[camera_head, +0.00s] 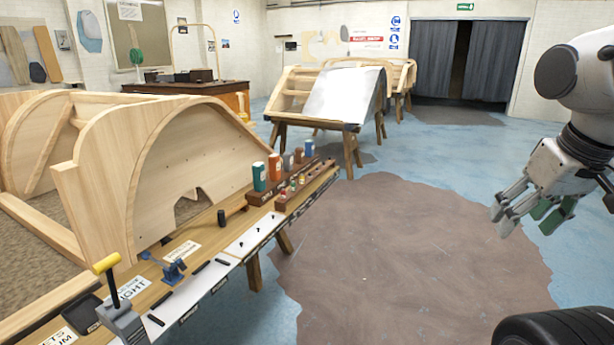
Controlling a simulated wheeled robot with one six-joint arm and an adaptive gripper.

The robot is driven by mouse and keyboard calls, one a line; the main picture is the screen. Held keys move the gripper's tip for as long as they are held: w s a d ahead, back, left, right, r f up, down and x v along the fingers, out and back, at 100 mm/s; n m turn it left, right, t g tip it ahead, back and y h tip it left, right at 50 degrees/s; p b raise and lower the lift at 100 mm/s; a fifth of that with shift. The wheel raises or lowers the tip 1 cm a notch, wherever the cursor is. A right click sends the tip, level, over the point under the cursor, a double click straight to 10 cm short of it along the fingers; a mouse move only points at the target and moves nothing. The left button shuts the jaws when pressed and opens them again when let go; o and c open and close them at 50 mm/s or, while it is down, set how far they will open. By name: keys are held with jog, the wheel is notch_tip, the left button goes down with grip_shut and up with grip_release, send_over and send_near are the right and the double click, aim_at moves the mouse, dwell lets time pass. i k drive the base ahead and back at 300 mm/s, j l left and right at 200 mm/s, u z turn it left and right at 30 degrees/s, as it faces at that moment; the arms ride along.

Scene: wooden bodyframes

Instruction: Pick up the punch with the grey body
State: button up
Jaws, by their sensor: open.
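A grey-bodied tool with a black lever and a yellow handle (124,322) stands upright at the near left end of the wooden bench; it may be the punch. Several small black rod-like tools lie on a white sheet (228,262) along the bench's front edge, too small to tell their body colour. Several small coloured pieces (297,184) stand in a low wooden rack. My gripper (528,217) hangs at the right, open and empty, over the floor and well apart from the bench.
Another frame on trestles (325,95) is farther back. The floor (400,250) between bench and gripper is clear.

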aim_at(288, 161)
jog(key=i+l+u, duration=0.65)
jog(key=u, duration=1.75)
jog(key=z, duration=1.8)
jog(key=i+l+u, duration=0.15)
jog(key=u, duration=0.25)
jog(key=i+l+u, duration=0.1)
jog(key=l+u, duration=0.15)
jog(key=u, duration=0.2)
jog(key=i+l+u, duration=0.15)
jog(key=l, duration=0.25)
jog(key=i+l+u, duration=0.1)
jog(key=l, duration=0.3)
jog(key=i+l+u, duration=0.15)
jog(key=l, duration=0.3)
jog(key=i+l+u, duration=0.15)
jog(key=l, duration=0.3)
